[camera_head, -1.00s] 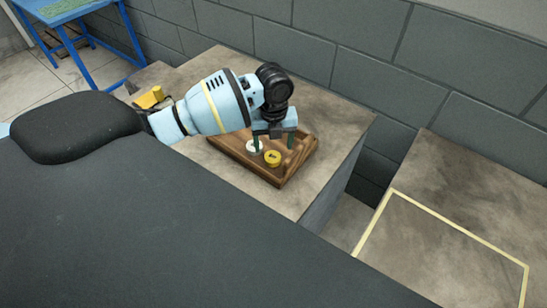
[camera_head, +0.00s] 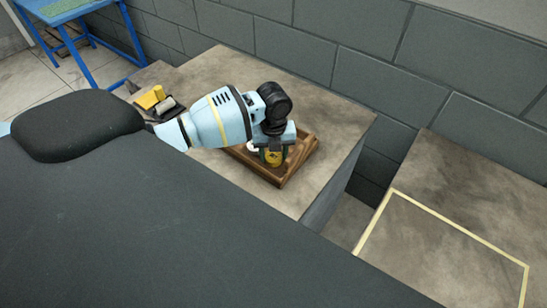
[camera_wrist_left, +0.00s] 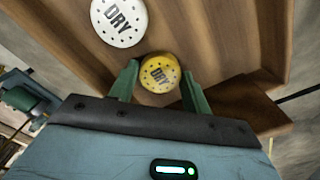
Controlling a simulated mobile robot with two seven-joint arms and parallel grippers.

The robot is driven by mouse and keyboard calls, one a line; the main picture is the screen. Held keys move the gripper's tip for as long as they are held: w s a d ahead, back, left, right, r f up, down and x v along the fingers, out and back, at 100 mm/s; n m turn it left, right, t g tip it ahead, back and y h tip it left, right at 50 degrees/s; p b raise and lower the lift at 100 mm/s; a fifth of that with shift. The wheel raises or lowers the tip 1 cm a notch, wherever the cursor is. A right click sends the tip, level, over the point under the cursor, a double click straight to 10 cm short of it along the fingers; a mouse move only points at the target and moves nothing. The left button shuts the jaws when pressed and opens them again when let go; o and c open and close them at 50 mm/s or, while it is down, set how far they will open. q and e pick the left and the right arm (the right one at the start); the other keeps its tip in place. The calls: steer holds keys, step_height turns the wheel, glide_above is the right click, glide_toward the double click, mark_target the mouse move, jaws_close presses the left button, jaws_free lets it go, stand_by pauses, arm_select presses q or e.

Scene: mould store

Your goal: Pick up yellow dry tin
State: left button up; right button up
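The yellow dry tin (camera_wrist_left: 159,73) is a round yellow tin marked DRY with dark holes in its top. In the left wrist view it sits between the two green fingers of my left gripper (camera_wrist_left: 160,88), with small gaps showing at the sides, so the gripper is open around it. In the head view the tin (camera_head: 274,158) is partly hidden by my left gripper (camera_head: 272,152). A white tin marked DRY (camera_wrist_left: 119,22) stands beside it; its edge shows in the head view (camera_head: 252,147). Both are in a wooden tray (camera_head: 285,182). My right gripper is not in view.
The tray stands on a stone-topped block (camera_head: 335,115) against a grey block wall. A yellow object (camera_head: 151,97) and a dark item lie behind my left arm. At right, a lower surface has a yellow outlined area (camera_head: 440,255). A blue table (camera_head: 68,15) stands far left.

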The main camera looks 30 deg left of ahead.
mark_target(274, 156)
arm_select(q)
steer(key=c, duration=0.5)
step_height(274, 156, up, 10)
steer(key=shift+f, duration=0.1)
